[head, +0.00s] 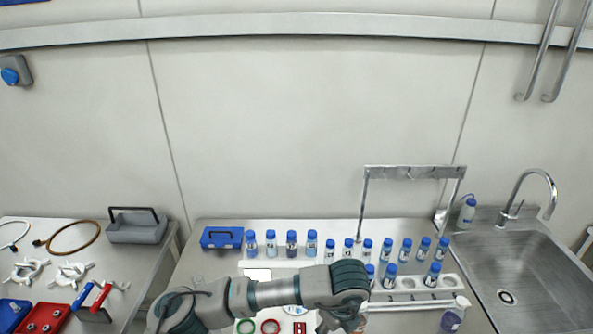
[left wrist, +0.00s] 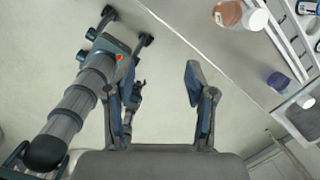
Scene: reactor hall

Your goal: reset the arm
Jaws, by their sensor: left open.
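My left arm (head: 277,292) comes in low from the left in the head view and stretches across the front of the counter, bent at a joint on the right. Its hand is not clearly visible there. In the left wrist view my left gripper (left wrist: 153,85) is open, with its two fingers wide apart and nothing between them. The counter edge is off to the right of the gripper. My right gripper cannot be made out in either view.
Several blue-capped bottles (head: 291,243) stand on the counter behind my arm. A metal rack (head: 412,170), a sink (head: 545,285) and a blue box (head: 222,238) are nearby. A side table (head: 60,285) holds tools. An orange-brown bottle (left wrist: 228,14) shows near the wrist.

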